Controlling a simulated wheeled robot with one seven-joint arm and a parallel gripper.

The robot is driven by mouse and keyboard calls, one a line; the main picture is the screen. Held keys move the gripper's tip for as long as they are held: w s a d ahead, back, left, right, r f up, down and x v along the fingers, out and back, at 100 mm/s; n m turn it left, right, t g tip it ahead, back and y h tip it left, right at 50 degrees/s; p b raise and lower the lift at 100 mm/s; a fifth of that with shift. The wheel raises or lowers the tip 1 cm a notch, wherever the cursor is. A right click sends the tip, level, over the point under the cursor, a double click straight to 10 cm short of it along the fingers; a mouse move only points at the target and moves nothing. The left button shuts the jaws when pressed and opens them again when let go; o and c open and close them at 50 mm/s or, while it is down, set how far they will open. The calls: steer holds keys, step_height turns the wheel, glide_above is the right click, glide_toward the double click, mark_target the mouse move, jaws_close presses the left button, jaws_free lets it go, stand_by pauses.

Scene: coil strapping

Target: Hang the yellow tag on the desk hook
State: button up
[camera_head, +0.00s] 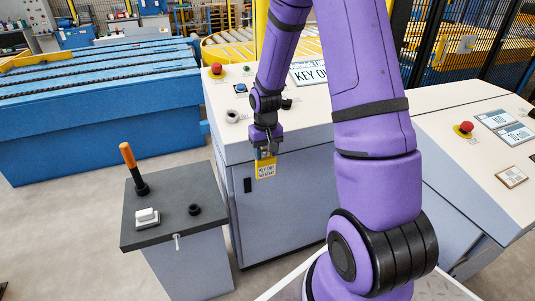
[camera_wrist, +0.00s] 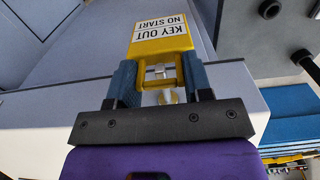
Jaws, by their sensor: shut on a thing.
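The yellow tag (camera_head: 265,168) carries a white label reading "KEY OUT NO START". It hangs below my gripper (camera_head: 265,150) in front of the white-topped console, held clear of any surface. In the wrist view the tag (camera_wrist: 160,40) sits between and beyond the blue fingers of my gripper (camera_wrist: 160,74), which are shut on its upper end. A small pale hook (camera_head: 177,241) sticks out from the front edge of the small dark-topped desk (camera_head: 165,218). The hook is bare and lies to the left of and lower than the tag, with a clear gap between them.
The desk bears an orange-handled lever (camera_head: 130,160), a white switch block (camera_head: 147,216) and a black knob (camera_head: 194,209). The console (camera_head: 222,130) stands behind the tag, with a red button (camera_head: 216,68). Another console (camera_head: 455,110) stands at right. Open floor lies left of the desk.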

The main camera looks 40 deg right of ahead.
steer(key=shift+w+d+f, duration=0.1)
steer(key=shift+w+d, duration=0.1)
steer(key=shift+w, duration=0.55)
steer(key=shift+w+d, duration=0.2)
steer(key=shift+w, duration=0.55)
steer(key=shift+w+d+f, duration=0.15)
steer(key=shift+w+f, duration=0.25)
steer(key=shift+w, duration=0.1)
steer(key=o, duration=1.3)
step_height(320, 180, up, 11)
